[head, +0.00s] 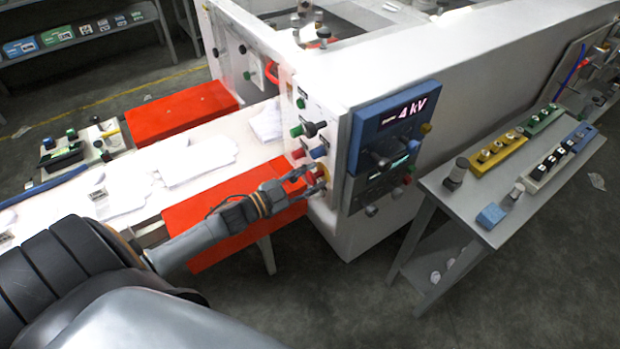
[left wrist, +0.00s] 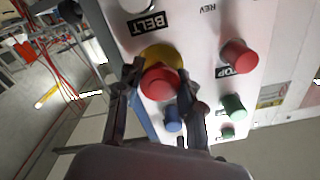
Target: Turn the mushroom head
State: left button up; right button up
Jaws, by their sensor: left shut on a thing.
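The mushroom head (left wrist: 160,82) is a round red button on a yellow collar, beside the BELT label on the white panel (head: 318,122). My left gripper (head: 308,182) reaches the lower part of this panel in the head view. In the left wrist view its two fingers (left wrist: 160,84) are on either side of the red head and shut on it. In the head view the fingers and nearby knobs make the head hard to pick out. My right gripper is in neither view.
Beside the head are a red STOP button (left wrist: 238,55), a blue button (left wrist: 173,120) and green buttons (left wrist: 233,106). A blue display unit (head: 392,120) reads 4 kV. A grey side table (head: 470,222) with button boxes stands at right. A red guard (head: 215,230) lies below my left arm.

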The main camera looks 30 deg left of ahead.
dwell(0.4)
pick_arm(q)
jog(key=o, duration=1.2)
jog(key=shift+w+d, duration=0.1)
jog(key=v, duration=1.2)
